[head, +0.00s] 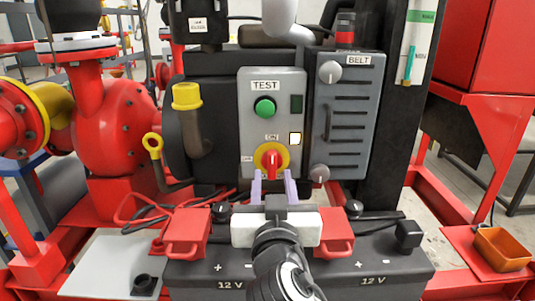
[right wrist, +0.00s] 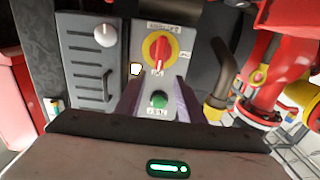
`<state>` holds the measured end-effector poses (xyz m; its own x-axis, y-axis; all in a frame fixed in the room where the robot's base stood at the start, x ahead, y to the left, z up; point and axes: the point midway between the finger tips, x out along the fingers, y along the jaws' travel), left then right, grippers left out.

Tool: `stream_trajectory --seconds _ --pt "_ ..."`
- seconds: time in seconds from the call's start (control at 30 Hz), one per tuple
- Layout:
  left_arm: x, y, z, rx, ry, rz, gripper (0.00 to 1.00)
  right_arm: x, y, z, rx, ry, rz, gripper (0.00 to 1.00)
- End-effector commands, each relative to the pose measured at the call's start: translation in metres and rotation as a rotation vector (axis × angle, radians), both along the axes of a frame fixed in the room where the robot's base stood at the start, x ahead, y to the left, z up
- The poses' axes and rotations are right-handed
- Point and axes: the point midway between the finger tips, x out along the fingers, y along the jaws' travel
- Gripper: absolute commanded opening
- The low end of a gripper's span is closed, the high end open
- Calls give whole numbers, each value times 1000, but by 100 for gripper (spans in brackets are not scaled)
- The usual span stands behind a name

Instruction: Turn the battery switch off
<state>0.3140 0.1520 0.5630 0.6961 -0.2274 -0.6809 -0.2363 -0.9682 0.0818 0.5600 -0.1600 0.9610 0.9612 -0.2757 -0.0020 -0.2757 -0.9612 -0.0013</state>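The battery switch (head: 271,159) is a red knob on a round yellow plate, low on the grey panel (head: 250,115). Its handle stands upright, in line with the ON label above it; another small label sits left of the plate. In the right wrist view the switch (right wrist: 158,49) shows upside down. My right gripper (head: 273,187) is open, its two purple fingers pointing at the panel just below the knob, with a gap between them. In the right wrist view its fingers (right wrist: 158,105) stand on either side of the panel's middle. My left gripper is out of view.
A green TEST button (head: 264,107) and a lit white square (head: 295,138) are above the switch. A grey BELT box (head: 343,115) with knobs stands right. Batteries (head: 375,262) with red terminal covers (head: 186,232) lie below. A yellow-capped pipe (head: 187,97) is left.

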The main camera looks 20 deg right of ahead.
Motion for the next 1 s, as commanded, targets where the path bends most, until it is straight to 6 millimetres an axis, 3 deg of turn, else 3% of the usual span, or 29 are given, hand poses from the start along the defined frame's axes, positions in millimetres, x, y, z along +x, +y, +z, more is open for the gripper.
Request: stream_trajectory --seconds 0.2,0.5,0.9,1.0 --pt "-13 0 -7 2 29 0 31 38 -13 2 -6 -1 -4 35" --pt "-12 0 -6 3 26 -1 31 81 -24 1 -3 -1 -1 35" --pt "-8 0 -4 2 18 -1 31 90 -27 0 -1 1 0 35" --pt "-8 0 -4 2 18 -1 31 90 -26 0 -1 1 0 20"
